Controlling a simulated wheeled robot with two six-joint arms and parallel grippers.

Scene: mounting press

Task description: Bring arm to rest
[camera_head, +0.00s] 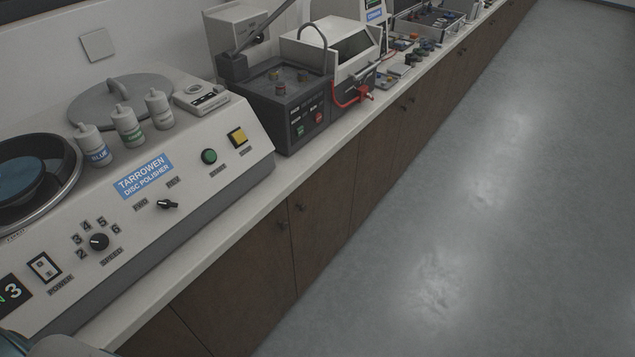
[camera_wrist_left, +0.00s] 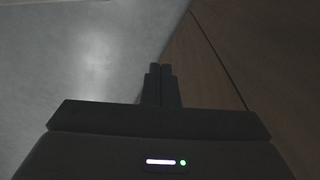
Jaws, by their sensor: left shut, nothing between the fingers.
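My left gripper (camera_wrist_left: 160,85) shows in the left wrist view, with its two dark fingers close together and nothing between them. Beyond the fingertips are the grey floor on the left and brown cabinet fronts on the right. In the head view only a small part of an arm link of mine shows at the bottom left corner. Neither gripper shows in the head view.
A disc polisher (camera_head: 225,162) stands on the white counter (camera_head: 205,262) at left, with bottles on top. A dark-based machine (camera_head: 285,95) stands beyond it, with more equipment farther along. Brown cabinets (camera_head: 322,215) run below. The grey floor (camera_head: 480,220) at right is clear.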

